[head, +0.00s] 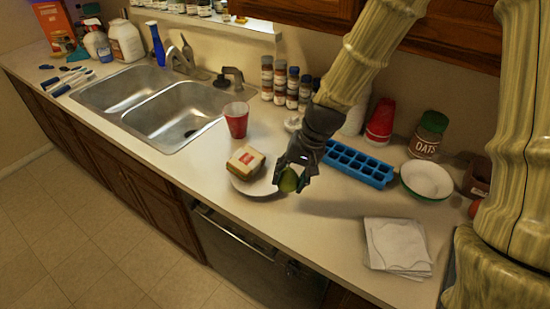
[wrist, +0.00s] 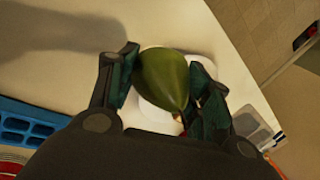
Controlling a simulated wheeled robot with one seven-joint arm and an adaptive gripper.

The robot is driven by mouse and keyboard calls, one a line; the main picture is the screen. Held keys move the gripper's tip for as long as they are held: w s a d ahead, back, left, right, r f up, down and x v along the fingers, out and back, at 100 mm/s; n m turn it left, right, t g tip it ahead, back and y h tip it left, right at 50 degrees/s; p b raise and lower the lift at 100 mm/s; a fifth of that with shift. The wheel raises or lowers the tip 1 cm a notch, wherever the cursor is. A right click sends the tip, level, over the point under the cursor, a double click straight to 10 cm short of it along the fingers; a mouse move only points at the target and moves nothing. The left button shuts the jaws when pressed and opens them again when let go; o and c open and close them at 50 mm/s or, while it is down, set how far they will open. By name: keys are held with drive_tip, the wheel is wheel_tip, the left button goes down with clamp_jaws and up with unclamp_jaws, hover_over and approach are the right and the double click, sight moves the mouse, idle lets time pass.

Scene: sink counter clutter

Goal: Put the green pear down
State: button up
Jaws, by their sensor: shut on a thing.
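The green pear (head: 288,181) is between the fingers of my gripper (head: 292,177), low over the right edge of a white plate (head: 262,186). In the wrist view the pear (wrist: 164,77) sits between both dark fingers (wrist: 165,88), which are shut on it. The white plate shows behind the pear in that view. I cannot tell whether the pear touches the plate or counter.
A red cup (head: 237,120) stands behind the plate, by the sink (head: 180,112). A blue ice tray (head: 357,164), a bowl (head: 427,180) and an oats jar (head: 428,135) are to the right. White napkins (head: 398,246) lie front right. Counter between plate and napkins is clear.

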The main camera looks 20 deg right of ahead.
drive_tip(key=w+p, duration=0.1)
drive_tip(key=w, duration=0.2)
drive_tip(key=w+p, duration=0.1)
drive_tip(key=w, duration=0.2)
drive_tip(key=w+f+p, duration=0.1)
drive_tip(key=w, duration=0.3)
drive_tip(key=shift+d, duration=0.4)
drive_tip(key=shift+w+p, duration=0.45)
drive_tip(key=shift+w, duration=0.05)
drive_tip(key=shift+f+p, duration=0.8)
drive_tip(key=shift+f, duration=1)
drive_tip(key=shift+f, duration=0.25)
drive_tip(key=o, duration=1.1)
drive_tip(key=shift+r, duration=0.15)
drive_tip(key=b+v, duration=0.3)
drive_tip(key=v, duration=0.9)
drive_tip(key=shift+r, duration=0.1)
